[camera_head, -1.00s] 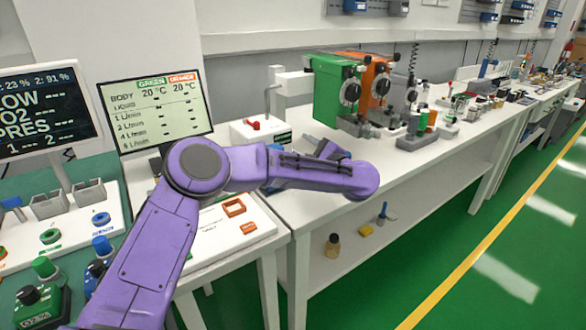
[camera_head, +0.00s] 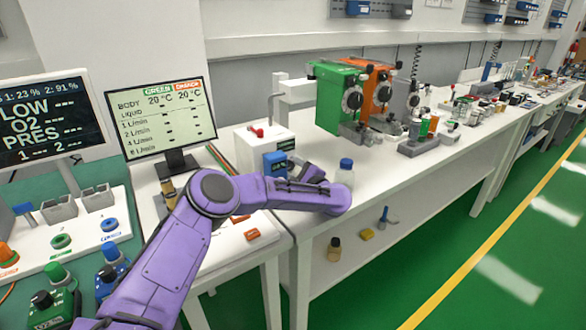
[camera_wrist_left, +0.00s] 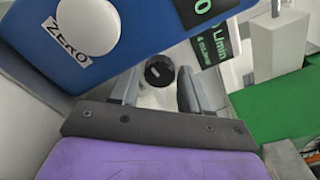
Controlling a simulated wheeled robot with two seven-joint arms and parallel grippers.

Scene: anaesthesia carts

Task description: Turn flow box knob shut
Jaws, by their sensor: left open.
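The flow box appears to be the white box (camera_head: 250,145) with a red lever on top and a dark front display, on the bench in the head view; the display shows in the left wrist view (camera_wrist_left: 211,45). A round black knob (camera_wrist_left: 160,70) with a pale mark shows between my left fingers in the wrist view. My left gripper (camera_wrist_left: 158,88) is open, its fingers either side of the knob; I cannot tell whether they touch it. In the head view my purple forearm largely hides the gripper. My right gripper is out of view.
A blue box (camera_head: 275,163) stands beside my left gripper; its ZERO label and white dial (camera_wrist_left: 88,25) are close in the wrist view. A blue-capped bottle (camera_head: 345,172) stands by my wrist. Green (camera_head: 330,98) and orange (camera_head: 376,90) vaporizers stand behind. Two monitors stand left.

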